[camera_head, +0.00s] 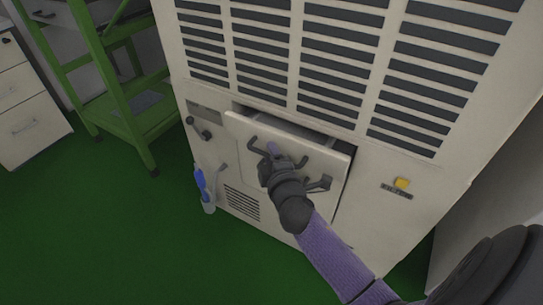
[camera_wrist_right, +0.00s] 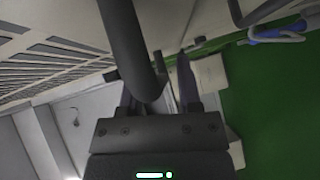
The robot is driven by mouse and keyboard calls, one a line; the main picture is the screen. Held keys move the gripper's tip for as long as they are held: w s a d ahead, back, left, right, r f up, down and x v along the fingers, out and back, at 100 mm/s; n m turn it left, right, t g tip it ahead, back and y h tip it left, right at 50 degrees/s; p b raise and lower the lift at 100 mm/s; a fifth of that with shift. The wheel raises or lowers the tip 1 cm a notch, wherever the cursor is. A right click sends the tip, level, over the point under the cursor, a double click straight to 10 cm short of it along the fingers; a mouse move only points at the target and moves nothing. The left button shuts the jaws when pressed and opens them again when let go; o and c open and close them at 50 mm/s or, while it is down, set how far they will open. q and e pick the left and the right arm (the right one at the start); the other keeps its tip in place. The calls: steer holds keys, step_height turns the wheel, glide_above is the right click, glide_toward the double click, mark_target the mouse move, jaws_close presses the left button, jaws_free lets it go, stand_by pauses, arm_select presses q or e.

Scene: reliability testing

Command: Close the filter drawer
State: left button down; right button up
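The filter drawer (camera_head: 240,128) is in the front of the large cream machine and stands partly pulled out, with a dark gap above its front panel. Its dark handle (camera_head: 302,161) is on the panel. My right gripper (camera_head: 270,152) is at the panel, by the handle. In the right wrist view a dark handle bar (camera_wrist_right: 128,45) crosses in front of the fingers. The right gripper's fingers (camera_wrist_right: 156,95) stand apart, with a gap beside the bar; whether they touch it is unclear. My left gripper is not in view.
Vents fill the machine's upper front (camera_head: 330,50). A yellow button (camera_head: 402,183) is right of the drawer, dark knobs (camera_head: 200,130) are left. A blue-and-white bottle-like item (camera_head: 205,190) hangs below left. The green floor is clear.

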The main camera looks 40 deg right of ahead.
jaws_close()
stand_by(1.2)
